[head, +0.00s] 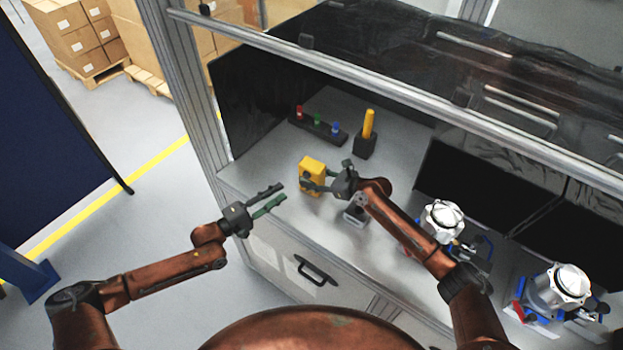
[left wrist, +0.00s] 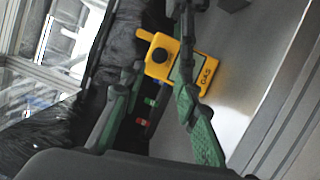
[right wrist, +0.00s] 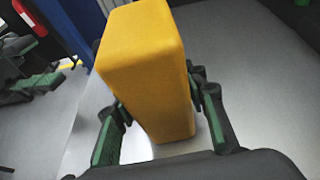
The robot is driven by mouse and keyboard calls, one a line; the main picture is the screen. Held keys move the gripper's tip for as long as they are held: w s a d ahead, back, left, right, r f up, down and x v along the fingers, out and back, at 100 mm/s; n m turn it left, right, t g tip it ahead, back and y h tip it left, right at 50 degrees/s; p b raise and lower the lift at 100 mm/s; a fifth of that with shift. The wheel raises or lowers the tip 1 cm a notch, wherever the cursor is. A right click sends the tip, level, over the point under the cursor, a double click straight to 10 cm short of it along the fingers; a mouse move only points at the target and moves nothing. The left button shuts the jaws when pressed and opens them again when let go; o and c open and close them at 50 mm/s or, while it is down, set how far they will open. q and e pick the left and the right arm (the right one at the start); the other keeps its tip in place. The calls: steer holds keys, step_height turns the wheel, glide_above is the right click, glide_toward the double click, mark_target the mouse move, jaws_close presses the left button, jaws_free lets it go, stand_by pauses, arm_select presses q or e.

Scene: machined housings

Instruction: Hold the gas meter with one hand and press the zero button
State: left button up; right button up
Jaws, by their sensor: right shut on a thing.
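The yellow gas meter (head: 311,170) is in the fingers of my right gripper (head: 326,178), near the table's front left edge. The right wrist view shows its plain yellow body (right wrist: 145,60) between my right fingers (right wrist: 158,130). In the left wrist view the gas meter (left wrist: 191,73) shows a round black knob (left wrist: 160,55) and the letters GAS; a finger partly covers its face. I cannot tell if the knob is the zero button. My left gripper (head: 274,199) is open and empty, apart from the meter, lower left of it in the head view.
A black rack (head: 318,126) holds red, green and blue pegs. A yellow stick (head: 369,124) stands in a black block behind the meter. A small dark-grey block (head: 355,211) is below my right gripper. Silver housings (head: 442,219) stand at right. A frame post rises at left.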

arm_select(q)
steer(key=shift+n, duration=0.3)
steer(key=c, duration=0.3)
steer(key=n, duration=0.1)
steer(key=n+t, duration=0.1)
steer(key=n, duration=0.1)
steer(key=shift+s+a+r, duration=0.1)
steer(key=shift+s+r, duration=0.15)
steer(key=shift+s, duration=0.1)
steer(key=c, duration=0.3)
steer(key=n+t, duration=0.1)
steer(key=n, duration=0.1)
steer(key=s+n+t+y, duration=0.1)
steer(key=n, duration=0.2)
steer(key=shift+s+a+n+y, duration=0.1)
steer(key=shift+a+n+y, duration=0.1)
steer(key=shift+n+y, duration=0.1)
jaws_close()
steer(key=shift+s+d+f+n+t+y, duration=0.15)
steer(key=shift+s+n+y, duration=0.6)
steer(key=shift+n, duration=1.1)
steer(key=shift+s+d+n+t+y, duration=0.2)
steer(key=shift+s+n+y, duration=0.2)
steer(key=shift+s+n, duration=1.05)
steer(key=shift+s+d+f+n+t+y, duration=0.15)
steer(key=shift+s+n+y, duration=0.35)
steer(key=shift+n, duration=1.8)
